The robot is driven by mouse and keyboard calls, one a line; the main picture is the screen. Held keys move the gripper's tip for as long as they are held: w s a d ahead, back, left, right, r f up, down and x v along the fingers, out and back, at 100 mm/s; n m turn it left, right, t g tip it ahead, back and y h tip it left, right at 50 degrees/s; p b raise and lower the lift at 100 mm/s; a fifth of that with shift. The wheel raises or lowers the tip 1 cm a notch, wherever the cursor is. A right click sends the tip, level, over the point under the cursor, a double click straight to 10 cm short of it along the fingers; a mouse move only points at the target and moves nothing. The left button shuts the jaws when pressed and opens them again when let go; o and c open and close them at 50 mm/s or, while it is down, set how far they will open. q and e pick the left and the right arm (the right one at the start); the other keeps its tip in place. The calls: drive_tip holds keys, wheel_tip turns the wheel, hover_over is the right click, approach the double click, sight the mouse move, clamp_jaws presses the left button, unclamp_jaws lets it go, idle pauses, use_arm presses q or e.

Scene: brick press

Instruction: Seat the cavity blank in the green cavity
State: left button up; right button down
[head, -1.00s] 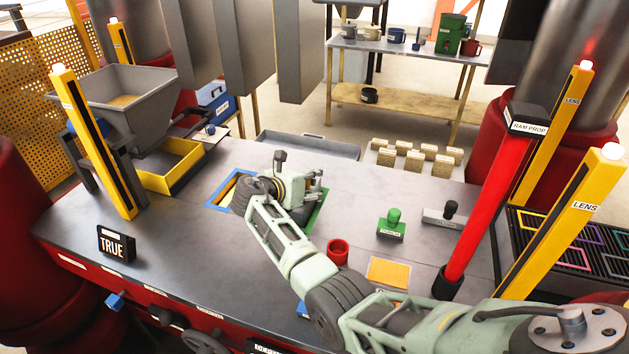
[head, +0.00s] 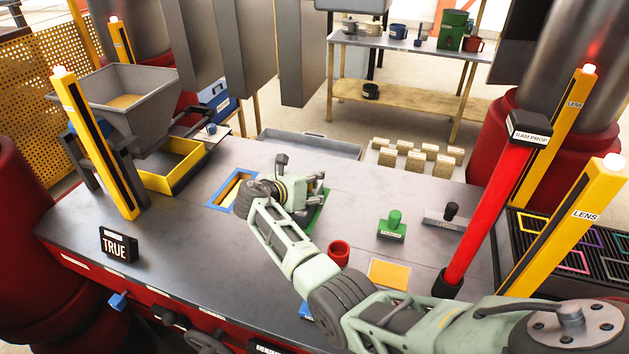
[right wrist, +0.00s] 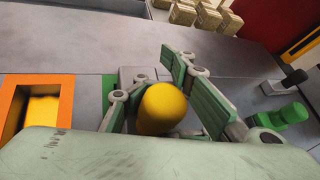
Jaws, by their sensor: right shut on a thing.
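My right gripper (head: 316,186) is low over the press table, and it also shows in the right wrist view (right wrist: 160,92). Its fingers are closed in on something that its own parts partly hide. A grey block (right wrist: 132,76), which looks like the cavity blank, shows at the fingertips. A rounded yellow piece (right wrist: 162,106) lies between the fingers, nearer the camera. The green cavity (right wrist: 108,90) shows only as a green strip beside and under the fingers; its edge also shows beside my arm in the head view (head: 316,220). I cannot tell whether the block is inside it. My left gripper is out of view.
An orange-framed cavity (right wrist: 12,100) is left of the green one; a blue-framed cavity (head: 215,200) is farther left. The table's left front is mostly clear.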

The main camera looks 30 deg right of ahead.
drive_tip(key=shift+w+d+r+p, duration=0.15)
drive_tip(key=shift+r+p, duration=0.2)
drive_tip(key=shift+r, duration=0.4)
drive_tip(key=shift+r+p, duration=1.3)
drive_tip(key=shift+r, duration=3)
drive_tip(key=shift+r, duration=0.1)
drive_tip(key=shift+f+b, duration=0.55)
drive_tip(key=shift+f, duration=0.9)
drive_tip(key=shift+f+b, duration=1.05)
drive_tip(key=shift+f, duration=1.5)
